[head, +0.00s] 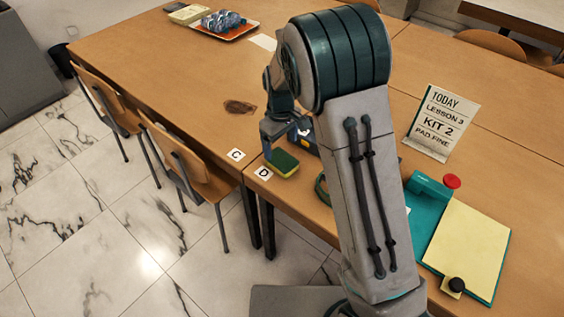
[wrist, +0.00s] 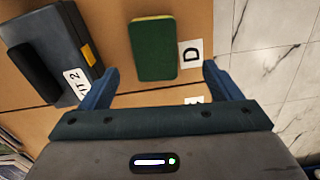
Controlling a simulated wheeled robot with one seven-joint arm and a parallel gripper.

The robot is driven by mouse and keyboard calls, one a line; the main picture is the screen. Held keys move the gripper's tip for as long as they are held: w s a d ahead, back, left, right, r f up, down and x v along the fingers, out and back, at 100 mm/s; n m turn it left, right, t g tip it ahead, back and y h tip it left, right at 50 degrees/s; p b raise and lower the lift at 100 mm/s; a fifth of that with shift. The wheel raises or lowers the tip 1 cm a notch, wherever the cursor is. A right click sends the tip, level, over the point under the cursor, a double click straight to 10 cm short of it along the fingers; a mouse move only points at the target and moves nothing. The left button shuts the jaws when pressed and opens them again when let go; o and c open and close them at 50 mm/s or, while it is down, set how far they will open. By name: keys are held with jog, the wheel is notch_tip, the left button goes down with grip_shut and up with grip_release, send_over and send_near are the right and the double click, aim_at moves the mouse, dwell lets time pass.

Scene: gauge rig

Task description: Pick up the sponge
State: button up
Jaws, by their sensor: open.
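The sponge (head: 285,163) has a green top and a yellow edge. It lies on the table near the edge beside the card marked D. In the wrist view the sponge (wrist: 153,48) lies ahead of my gripper (wrist: 161,72), roughly between the lines of its two spread fingers. My gripper (head: 284,138) is open and empty in the head view, above and just behind the sponge. I cannot tell the exact height between them.
A dark box labelled KIT 2 (wrist: 45,60) stands left of the sponge in the wrist view; my arm partly hides it in the head view. Card D (head: 263,173) and card C (head: 236,155) lie near the edge. A chair (head: 190,165) stands close by.

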aim_at(282, 159)
notch_tip(282, 159, down, 3)
jog(key=shift+r, duration=0.1)
jog(key=shift+w+d+f+p, duration=0.1)
jog(key=shift+w+f+p, duration=0.15)
jog(key=shift+f, duration=1.1)
jog(key=shift+w+f+p, duration=0.2)
jog(key=shift+f, duration=1.1)
jog(key=c, duration=1.1)
jog(key=shift+o, duration=0.2)
